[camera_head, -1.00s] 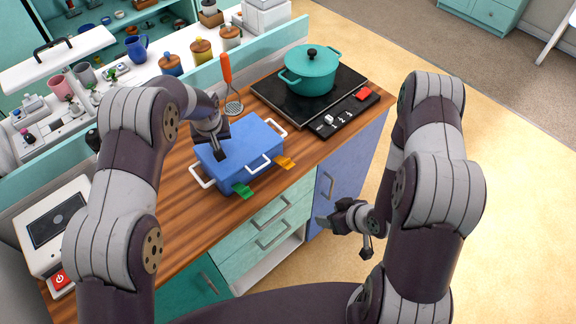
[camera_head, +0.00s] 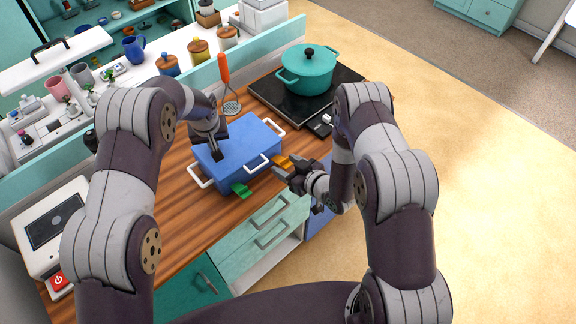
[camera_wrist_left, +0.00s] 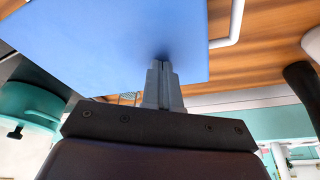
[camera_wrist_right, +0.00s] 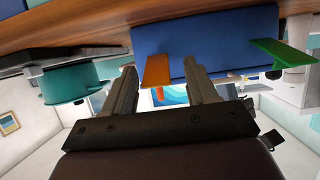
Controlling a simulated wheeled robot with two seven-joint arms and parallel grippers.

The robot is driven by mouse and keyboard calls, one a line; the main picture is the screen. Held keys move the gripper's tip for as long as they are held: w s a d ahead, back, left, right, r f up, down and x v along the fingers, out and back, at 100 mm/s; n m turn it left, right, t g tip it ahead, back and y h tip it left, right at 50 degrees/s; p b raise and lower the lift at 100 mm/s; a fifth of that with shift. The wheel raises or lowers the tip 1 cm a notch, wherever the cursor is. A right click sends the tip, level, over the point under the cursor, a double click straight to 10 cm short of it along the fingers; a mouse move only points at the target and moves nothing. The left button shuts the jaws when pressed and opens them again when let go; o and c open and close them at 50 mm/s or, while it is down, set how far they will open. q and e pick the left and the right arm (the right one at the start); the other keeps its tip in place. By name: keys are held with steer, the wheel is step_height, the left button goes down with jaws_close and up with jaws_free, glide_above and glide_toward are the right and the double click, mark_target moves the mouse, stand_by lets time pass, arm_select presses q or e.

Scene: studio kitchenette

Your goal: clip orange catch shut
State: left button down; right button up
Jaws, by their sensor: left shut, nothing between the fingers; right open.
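A blue box (camera_head: 238,150) with white handles stands on the wooden counter, its lid down. The orange catch (camera_head: 283,161) sticks out from the box's front side near the right end. A green catch (camera_head: 241,190) sticks out further left. My left gripper (camera_head: 217,153) is shut and empty, its tips at the lid top; the left wrist view shows them against the blue lid (camera_wrist_left: 120,40). My right gripper (camera_head: 286,170) is open, just in front of the orange catch. In the right wrist view, the orange catch (camera_wrist_right: 157,70) appears between the open fingers (camera_wrist_right: 160,76).
A black hob (camera_head: 300,100) with a teal pot (camera_head: 307,70) stands right of the box. An orange-handled utensil (camera_head: 225,75) stands behind it. Drawers (camera_head: 262,225) lie below the counter edge, close to my right arm. Bare counter (camera_head: 190,215) lies at front left.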

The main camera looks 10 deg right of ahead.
mark_target(276, 160)
jaws_close()
steer(key=r+g+h, duration=0.1)
steer(key=g, duration=0.1)
steer(key=w+a+r+g+h, duration=0.1)
steer(key=g, duration=0.1)
steer(key=shift+w+r, duration=0.1)
steer(key=shift+w+a+r+g+h, duration=0.15)
steer(key=shift+g+h, duration=0.1)
steer(key=shift+g, duration=0.35)
steer(key=shift+w+a+r+g+h, duration=0.15)
steer(key=shift+g+h, duration=0.1)
steer(key=shift+g, duration=0.35)
steer(key=shift+w+r+g+h, duration=0.1)
steer(key=shift+w+g+h, duration=0.05)
steer(key=shift+g+h, duration=0.15)
steer(key=shift+d, duration=0.1)
